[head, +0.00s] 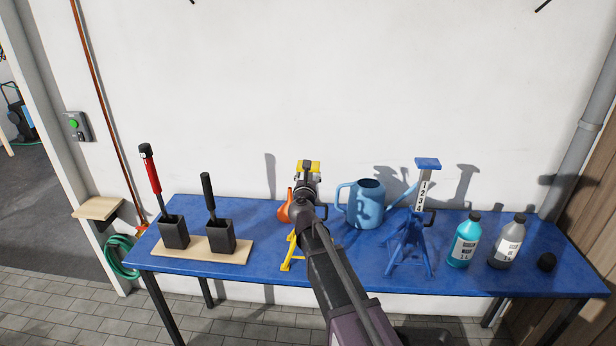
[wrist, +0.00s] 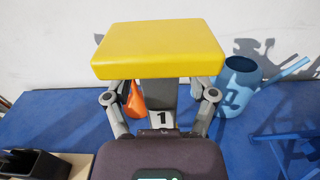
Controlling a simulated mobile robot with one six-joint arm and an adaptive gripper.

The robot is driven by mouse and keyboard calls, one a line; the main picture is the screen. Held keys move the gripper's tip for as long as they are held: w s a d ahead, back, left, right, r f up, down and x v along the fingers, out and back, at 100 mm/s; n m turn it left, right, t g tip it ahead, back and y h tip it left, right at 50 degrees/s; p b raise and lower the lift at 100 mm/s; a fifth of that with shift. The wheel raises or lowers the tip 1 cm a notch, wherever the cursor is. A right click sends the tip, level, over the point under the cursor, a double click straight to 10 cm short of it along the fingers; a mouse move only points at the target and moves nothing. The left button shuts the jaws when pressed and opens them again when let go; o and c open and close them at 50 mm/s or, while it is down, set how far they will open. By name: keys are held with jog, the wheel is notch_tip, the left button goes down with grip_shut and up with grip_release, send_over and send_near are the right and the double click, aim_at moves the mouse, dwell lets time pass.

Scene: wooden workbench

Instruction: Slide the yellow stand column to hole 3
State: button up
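The yellow stand (wrist: 160,50) is mostly hidden behind my arm in the head view, where its yellow top (head: 311,164) and a yellow leg (head: 291,253) show. In the wrist view its flat yellow top sits on a grey column (wrist: 163,92) marked with the number 1. The other numbers and the holes are hidden. My gripper (wrist: 162,97) is open, just below the yellow top. One finger is on each side of the column, with a visible gap on the left side. The gripper also shows at the stand in the head view (head: 306,186).
An orange funnel (head: 283,212) and a light blue watering can (head: 365,206) stand close to the yellow stand. A blue stand (head: 410,245) numbered on its column is to the right, with two bottles beyond. Two black holders (head: 174,233) sit at left on the blue bench (head: 470,279).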

jog(key=shift+s, duration=0.1)
jog(key=s, duration=1.1)
jog(key=shift+s+a, duration=0.2)
jog(key=shift+s, duration=0.2)
jog(key=shift+d, duration=0.1)
jog(key=s+d+f+m+g+h, duration=0.25)
jog(key=d+f+m+g, duration=0.2)
jog(key=d+m, duration=0.55)
jog(key=s+d+f+m+g+h, duration=0.2)
jog(key=d+f+m+g+h, duration=0.25)
jog(key=d+m, duration=0.45)
jog(key=s+d+f+m+g+y, duration=0.2)
jog(key=s+f+m+g+y, duration=0.1)
jog(key=s+m, duration=0.4)
jog(key=s+d+f+m+g+y, duration=0.1)
jog(key=s+f+m+g+y, duration=0.3)
jog(key=s+f+m+g, duration=0.2)
jog(key=s+m, duration=0.2)
jog(key=m, duration=0.1)
jog(key=shift+s+d+f+m+y, duration=0.3)
jog(key=shift+d, duration=0.1)
